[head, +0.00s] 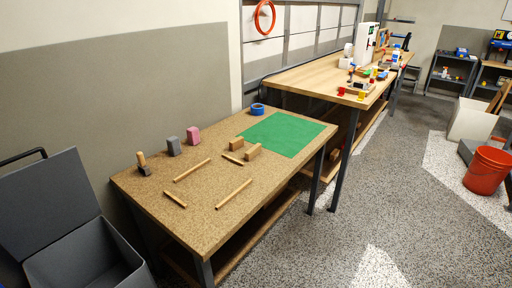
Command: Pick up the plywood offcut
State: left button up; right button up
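I cannot tell for sure which piece is the plywood offcut. Two small tan wooden blocks lie on the speckled brown worktable (150,192): one block (236,144) at the left edge of the green mat (284,133), the other block (253,152) just in front of it, near the mat's front left corner. Several thin wooden sticks lie in front of and left of them, including a long stick (234,194) and a short stick (175,199). Neither of my grippers shows in the head view.
A grey block (173,146), a pink block (193,135), a wooden-handled tool (142,163) and a blue tape roll (257,109) stand along the table's back. An open grey box (85,260) is at lower left. A red bucket (487,170) stands on the floor at right.

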aim_at(255, 149)
jog(key=i+l, duration=0.2)
jog(key=i+l+u, duration=0.15)
jog(key=l, duration=0.25)
jog(key=i+l, duration=0.25)
jog(key=i+l+u, duration=0.15)
jog(key=l, duration=0.25)
jog(key=i+l, duration=0.25)
jog(key=i+l+u, duration=0.15)
jog(key=l, duration=0.3)
jog(key=i+l, duration=0.15)
jog(key=l, duration=0.2)
jog(key=i+l+u, duration=0.15)
jog(key=l, duration=0.25)
